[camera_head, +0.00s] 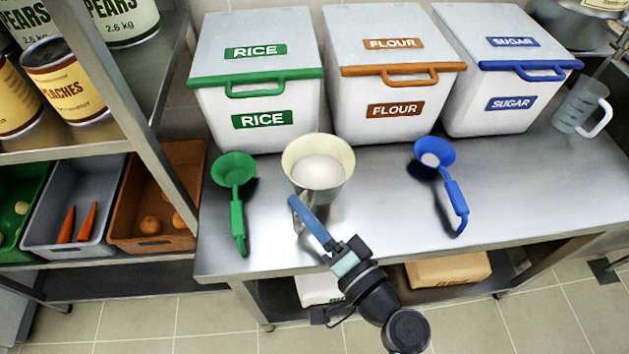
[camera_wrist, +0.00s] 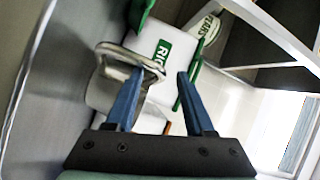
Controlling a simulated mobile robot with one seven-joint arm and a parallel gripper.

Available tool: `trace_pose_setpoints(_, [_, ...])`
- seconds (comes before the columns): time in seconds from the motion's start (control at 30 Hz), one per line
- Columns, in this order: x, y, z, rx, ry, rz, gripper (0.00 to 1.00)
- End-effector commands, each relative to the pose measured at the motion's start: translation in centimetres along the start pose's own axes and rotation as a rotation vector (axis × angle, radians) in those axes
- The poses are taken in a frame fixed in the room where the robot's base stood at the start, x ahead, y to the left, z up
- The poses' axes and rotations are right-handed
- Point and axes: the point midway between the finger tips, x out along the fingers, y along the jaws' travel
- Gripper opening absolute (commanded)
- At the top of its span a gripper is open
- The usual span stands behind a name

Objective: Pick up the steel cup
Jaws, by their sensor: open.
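The cup (camera_head: 335,188) stands upright on the steel counter, in front of the gap between the rice and flour bins. It looks cream-coloured inside and holds white contents. A pale handle shows at its front left in the head view, partly covered by my gripper (camera_head: 297,203). My gripper is open, its blue fingers at the near side of the cup. In the wrist view, a steel loop handle (camera_wrist: 112,47) lies across the tip of the left finger of my gripper (camera_wrist: 160,73). The right finger is apart from it. Contact with the handle cannot be told.
A green scoop (camera_head: 237,205) lies left of the cup and a blue scoop (camera_head: 455,195) lies to the right. Rice (camera_head: 300,100), flour (camera_head: 415,120) and sugar (camera_head: 480,115) bins stand behind. A measuring jug (camera_head: 578,105) is far right. Shelving posts rise at left. The counter's right front is clear.

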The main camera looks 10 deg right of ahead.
Motion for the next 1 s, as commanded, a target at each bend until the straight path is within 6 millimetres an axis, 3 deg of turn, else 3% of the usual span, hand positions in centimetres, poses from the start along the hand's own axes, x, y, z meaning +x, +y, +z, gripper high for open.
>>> trace_pose_setpoints(0.4, [5.0, 0.0, 0.1, 0.000, -0.002, 0.000, 0.54])
trace_pose_setpoints(0.67, [5.3, 0.0, 0.0, 0.000, 0.000, 0.001, 0.54])
trace_pose_setpoints(1.0, [5.3, 0.0, 0.0, -0.001, 0.000, 0.000, 0.00])
